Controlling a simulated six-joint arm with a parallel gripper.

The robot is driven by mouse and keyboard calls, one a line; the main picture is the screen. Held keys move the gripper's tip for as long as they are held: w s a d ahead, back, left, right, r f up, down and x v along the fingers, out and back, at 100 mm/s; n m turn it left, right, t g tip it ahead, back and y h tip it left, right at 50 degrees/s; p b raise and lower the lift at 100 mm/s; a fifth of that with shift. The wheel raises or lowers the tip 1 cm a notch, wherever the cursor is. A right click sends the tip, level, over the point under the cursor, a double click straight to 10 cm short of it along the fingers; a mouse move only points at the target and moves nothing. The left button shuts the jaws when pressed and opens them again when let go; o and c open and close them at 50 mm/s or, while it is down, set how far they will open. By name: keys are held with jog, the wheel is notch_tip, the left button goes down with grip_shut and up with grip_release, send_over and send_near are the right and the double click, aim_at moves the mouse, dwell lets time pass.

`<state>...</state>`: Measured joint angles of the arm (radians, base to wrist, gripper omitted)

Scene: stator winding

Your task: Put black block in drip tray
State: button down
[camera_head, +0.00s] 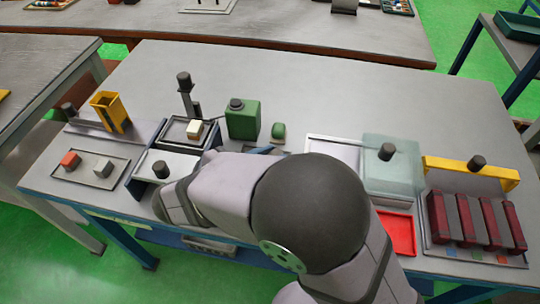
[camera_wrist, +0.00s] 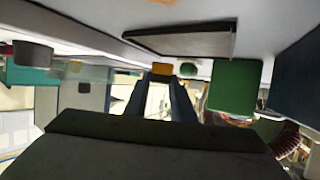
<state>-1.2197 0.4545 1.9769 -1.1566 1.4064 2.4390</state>
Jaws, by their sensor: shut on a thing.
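My arm covers the middle of the head view and hides my gripper and what it holds there. A dark flat tray-like panel (camera_wrist: 185,40) shows at the top of the wrist view, apart from the black mass.
A yellow holder (camera_head: 110,112) and a green canister (camera_head: 242,118) stand near the dark-rimmed tray. A clear box (camera_head: 390,170), red tray (camera_head: 402,235) and dark red bars (camera_head: 475,222) lie right.

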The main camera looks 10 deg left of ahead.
jog(key=shift+f+b, duration=1.2)
jog(key=shift+b, duration=1.05)
dwell(0.5)
dwell(0.3)
jog(key=c, duration=1.3)
grip_release()
jog(key=shift+o, duration=0.2)
jog(key=shift+r, duration=0.1)
jog(key=shift+r+p, duration=1.05)
jog(key=shift+r, duration=2.4)
